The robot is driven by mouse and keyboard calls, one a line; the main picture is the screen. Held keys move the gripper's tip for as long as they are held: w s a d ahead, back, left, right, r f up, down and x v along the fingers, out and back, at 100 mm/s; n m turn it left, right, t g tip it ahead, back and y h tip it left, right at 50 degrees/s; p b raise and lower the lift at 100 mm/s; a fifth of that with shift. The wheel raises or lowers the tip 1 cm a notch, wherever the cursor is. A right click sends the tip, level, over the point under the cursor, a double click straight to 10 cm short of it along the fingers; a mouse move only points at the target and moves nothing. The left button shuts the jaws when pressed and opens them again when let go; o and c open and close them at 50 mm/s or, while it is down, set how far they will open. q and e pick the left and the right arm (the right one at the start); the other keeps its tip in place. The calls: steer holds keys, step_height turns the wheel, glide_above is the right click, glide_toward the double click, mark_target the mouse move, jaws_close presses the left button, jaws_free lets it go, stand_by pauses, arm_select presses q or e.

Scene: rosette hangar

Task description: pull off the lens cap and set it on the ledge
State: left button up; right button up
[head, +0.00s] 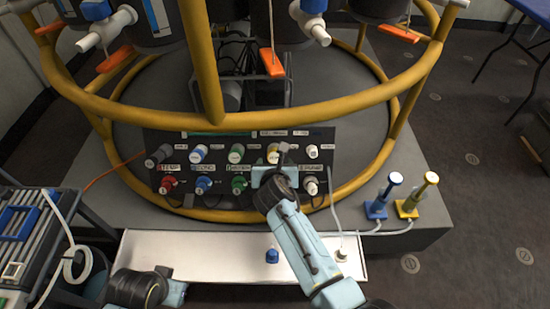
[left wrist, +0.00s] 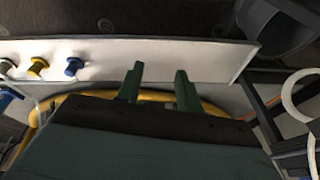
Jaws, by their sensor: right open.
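I cannot clearly identify a lens cap; a dark grey rounded piece (head: 158,156) sits at the left end of the panel's upper row. The white ledge (head: 190,252) runs in front of the panel and shows in the left wrist view (left wrist: 110,50). My right gripper (head: 281,152) is at the panel, right of centre, and covers part of the lower row. It is open; its wrist hides what lies between its fingers. My left gripper (left wrist: 159,82) has two green fingers apart, with nothing between them. In the head view only my left forearm shows at the bottom.
The panel (head: 215,180) carries several coloured caps and knobs. A blue piece (head: 272,256) and a white piece (head: 342,255) sit on the ledge; a yellow one (left wrist: 38,67) shows in the left wrist view. The ledge's left half is clear.

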mark_target(275, 158)
steer(key=b+x, duration=0.3)
steer(key=x, duration=0.1)
steer(key=shift+w+f, duration=0.1)
steer(key=shift+f, duration=0.05)
steer(key=shift+w+f+b, duration=0.15)
steer(key=shift+w+b, duration=0.15)
steer(key=shift+w, duration=0.1)
arm_select(q)
steer(key=d+r+t, duration=0.1)
steer(key=d+r, duration=0.2)
steer(key=r, duration=0.6)
steer(key=shift+w+r+t+h, duration=0.2)
steer(key=shift+t+h, duration=0.1)
steer(key=shift+h, duration=0.1)
steer(key=shift+r+p, duration=0.5)
steer(key=shift+p, duration=0.1)
